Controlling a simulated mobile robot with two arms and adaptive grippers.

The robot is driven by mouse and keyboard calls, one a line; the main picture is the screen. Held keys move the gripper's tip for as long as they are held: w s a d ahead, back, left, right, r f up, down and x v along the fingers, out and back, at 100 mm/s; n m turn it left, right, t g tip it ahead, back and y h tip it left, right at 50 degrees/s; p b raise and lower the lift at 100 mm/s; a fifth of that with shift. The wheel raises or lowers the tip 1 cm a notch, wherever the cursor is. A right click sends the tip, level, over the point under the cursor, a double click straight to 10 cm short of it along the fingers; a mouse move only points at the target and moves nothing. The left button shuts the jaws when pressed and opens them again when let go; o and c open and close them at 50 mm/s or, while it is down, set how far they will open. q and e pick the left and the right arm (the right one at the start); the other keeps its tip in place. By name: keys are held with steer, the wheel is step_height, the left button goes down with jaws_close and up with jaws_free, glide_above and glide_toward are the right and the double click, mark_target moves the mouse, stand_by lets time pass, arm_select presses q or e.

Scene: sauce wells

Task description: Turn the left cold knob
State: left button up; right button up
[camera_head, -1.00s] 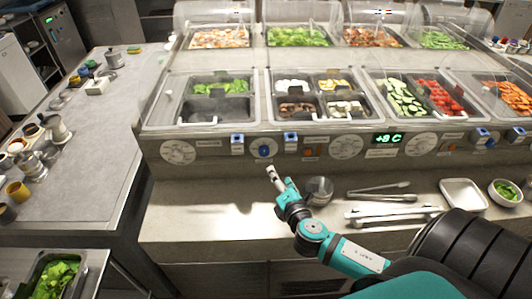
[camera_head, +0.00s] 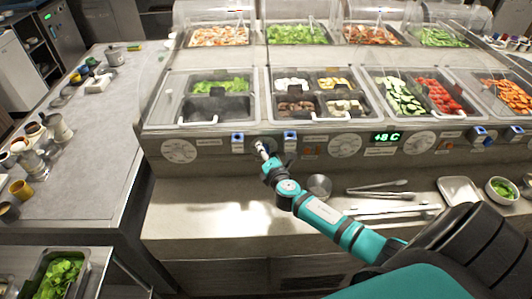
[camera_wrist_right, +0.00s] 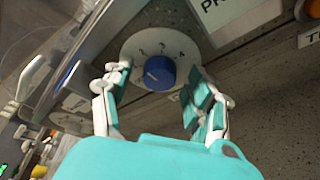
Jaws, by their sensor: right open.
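The blue knob (camera_wrist_right: 159,72) sits on a white round dial plate (camera_wrist_right: 145,42) with numbers in the wrist view. My right gripper (camera_head: 261,149) reaches the front panel of the counter and hides the knob in the head view. In the wrist view my right gripper (camera_wrist_right: 158,78) is open, with one finger on each side of the knob. Gaps show between the fingers and the knob, and I cannot tell how deep the tips reach. My left gripper is not in view.
Blue-and-white switches (camera_head: 237,143) and (camera_head: 290,141) flank the knob. Large white dials (camera_head: 179,151) and a display reading +8 C (camera_head: 385,138) are on the same panel. Tongs (camera_head: 378,190) and a white tray (camera_head: 459,191) lie on the ledge below, to the right.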

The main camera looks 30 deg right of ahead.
steer(key=c, duration=1.1)
steer(key=shift+s+d+f+m+t+y+b, duration=0.15)
steer(key=shift+m+t+b, duration=0.3)
steer(key=shift+m+b, duration=1.3)
steer(key=shift+w+a+f+m+t+y+b, duration=0.1)
steer(key=shift+m+t+b, duration=0.6)
steer(key=shift+b, duration=2)
steer(key=shift+s+d+f+m+t+y+b, duration=0.15)
steer(key=shift+m+t+b, duration=0.1)
steer(key=shift+m+b, duration=1.6)
steer(key=shift+c, duration=0.2)
steer(key=shift+w+a+n+b, duration=0.1)
steer(key=shift+n+b, duration=0.25)
steer(key=shift+n, duration=0.05)
steer(key=shift+r, duration=0.1)
